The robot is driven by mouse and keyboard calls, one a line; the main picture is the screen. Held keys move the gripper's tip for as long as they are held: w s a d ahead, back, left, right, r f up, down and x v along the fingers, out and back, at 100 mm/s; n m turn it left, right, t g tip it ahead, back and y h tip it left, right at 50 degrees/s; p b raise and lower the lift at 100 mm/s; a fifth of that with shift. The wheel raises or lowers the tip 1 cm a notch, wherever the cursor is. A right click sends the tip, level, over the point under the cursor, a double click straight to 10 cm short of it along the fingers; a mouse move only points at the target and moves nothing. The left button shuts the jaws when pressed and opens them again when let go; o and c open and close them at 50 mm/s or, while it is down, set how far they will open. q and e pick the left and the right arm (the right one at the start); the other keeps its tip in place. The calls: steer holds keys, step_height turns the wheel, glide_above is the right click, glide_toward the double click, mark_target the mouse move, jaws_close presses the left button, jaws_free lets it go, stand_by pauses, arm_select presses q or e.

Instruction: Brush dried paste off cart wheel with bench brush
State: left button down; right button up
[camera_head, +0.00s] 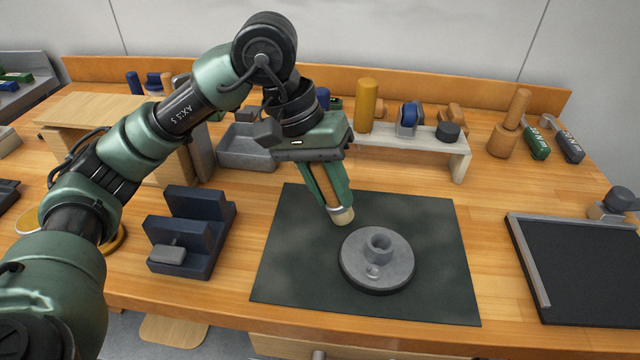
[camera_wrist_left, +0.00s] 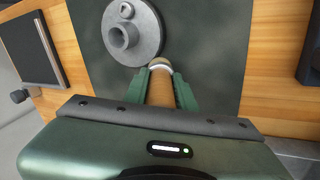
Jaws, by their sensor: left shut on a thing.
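The cart wheel (camera_head: 377,259) is a grey disc with a raised hub, lying flat on a dark green mat (camera_head: 290,270). My left gripper (camera_head: 333,200) is shut on the bench brush (camera_head: 341,214), a wooden piece with a pale band and rounded tip, pointing down over the mat just behind and left of the wheel. In the left wrist view the brush (camera_wrist_left: 161,85) sits between the green fingers, its tip close to the wheel's rim (camera_wrist_left: 150,50); contact cannot be told. My right gripper is not in view.
A dark blue stepped block (camera_head: 190,235) stands left of the mat. A grey tray (camera_head: 245,150) and a pale shelf (camera_head: 400,145) with several tools stand behind. A black framed board (camera_head: 580,270) lies at the right. The mat right of the wheel is clear.

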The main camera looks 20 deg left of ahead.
arm_select(q)
steer(key=shift+w+d+r+p, duration=0.1)
steer(key=shift+d+r+p, duration=0.1)
steer(key=shift+r+p, duration=0.8)
steer(key=shift+w+d+r+p, duration=0.15)
steer(key=shift+r+p, duration=0.45)
steer(key=shift+r, duration=0.75)
steer(key=shift+d+r, duration=0.15)
steer(key=shift+r, duration=0.15)
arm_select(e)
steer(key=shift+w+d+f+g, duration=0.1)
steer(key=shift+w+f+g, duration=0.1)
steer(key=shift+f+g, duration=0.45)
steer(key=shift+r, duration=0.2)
arm_select(q)
steer(key=shift+r, duration=0.1)
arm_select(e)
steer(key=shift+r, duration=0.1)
